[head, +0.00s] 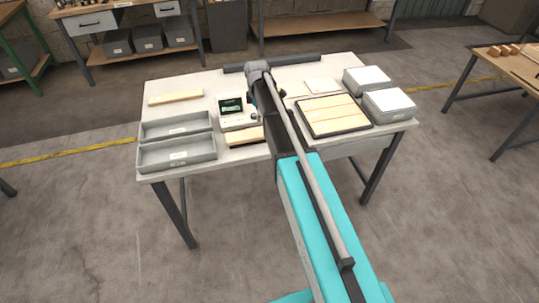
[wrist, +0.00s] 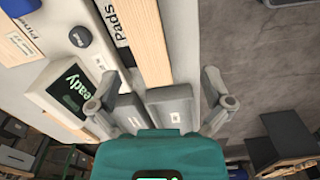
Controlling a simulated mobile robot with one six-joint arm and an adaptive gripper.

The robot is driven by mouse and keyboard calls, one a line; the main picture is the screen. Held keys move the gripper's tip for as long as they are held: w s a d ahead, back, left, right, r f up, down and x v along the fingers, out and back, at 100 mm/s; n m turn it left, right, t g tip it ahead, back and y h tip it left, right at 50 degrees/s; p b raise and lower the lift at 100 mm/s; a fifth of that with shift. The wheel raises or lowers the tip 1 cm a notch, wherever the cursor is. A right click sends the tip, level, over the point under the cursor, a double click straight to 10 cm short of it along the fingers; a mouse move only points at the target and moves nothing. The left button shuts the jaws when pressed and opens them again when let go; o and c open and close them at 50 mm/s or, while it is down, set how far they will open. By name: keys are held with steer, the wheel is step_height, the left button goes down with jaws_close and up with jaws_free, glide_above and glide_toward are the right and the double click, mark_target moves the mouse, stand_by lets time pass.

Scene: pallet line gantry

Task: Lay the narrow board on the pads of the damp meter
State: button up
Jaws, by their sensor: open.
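The damp meter (head: 238,119) stands left of my arm; in the wrist view its lit screen (wrist: 74,90) reads "Ready". A pale wooden board (wrist: 146,40) lies along a dark strip lettered "Pads" (wrist: 122,30). In the head view this board (head: 246,135) lies in front of the meter, seemingly on a dark base. Another narrow pale board (head: 175,97) lies at the table's back left. I cannot tell which board is the narrow one meant. My gripper (wrist: 160,85) is open and empty above the table, and my arm mostly hides it in the head view.
Two grey trays (head: 177,152) stand at the table's left front. A dark-framed panel of planks (head: 333,114) and two grey boxes (head: 389,103) are on the right. A dark bar (head: 272,63) runs along the back edge. My arm covers the table's middle.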

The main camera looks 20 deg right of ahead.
steer(key=s+a+m, duration=0.1)
steer(key=s+m, duration=1.5)
steer(key=s, duration=1)
steer(key=shift+a, duration=0.3)
